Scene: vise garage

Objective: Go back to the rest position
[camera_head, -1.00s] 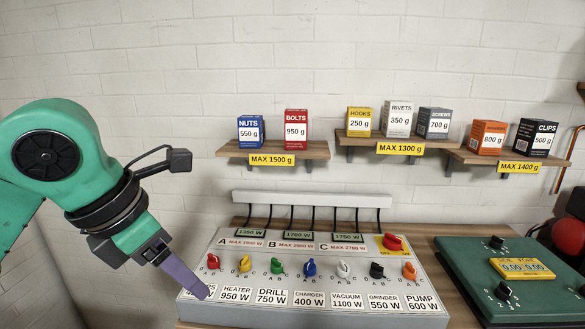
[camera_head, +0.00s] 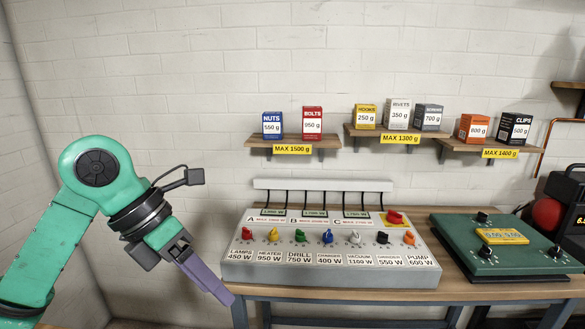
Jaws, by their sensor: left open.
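My left gripper (camera_head: 226,298) is at the lower left of the head view, on the end of my green arm. Its purple fingers point down and to the right, and it holds nothing that I can see. It is in front of the workbench's left end, below and left of the grey switch panel (camera_head: 330,276). The panel has a row of coloured knobs with labels from LAMPS to PUMP, and a red knob (camera_head: 394,217) on a yellow plate. My right gripper is not in the view.
A green box with black knobs (camera_head: 480,262) stands right of the panel on the workbench (camera_head: 330,291). Wall shelves (camera_head: 340,142) above hold several labelled boxes. A black machine with a red round part (camera_head: 547,214) is at the right edge. The wall left of the shelves is bare.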

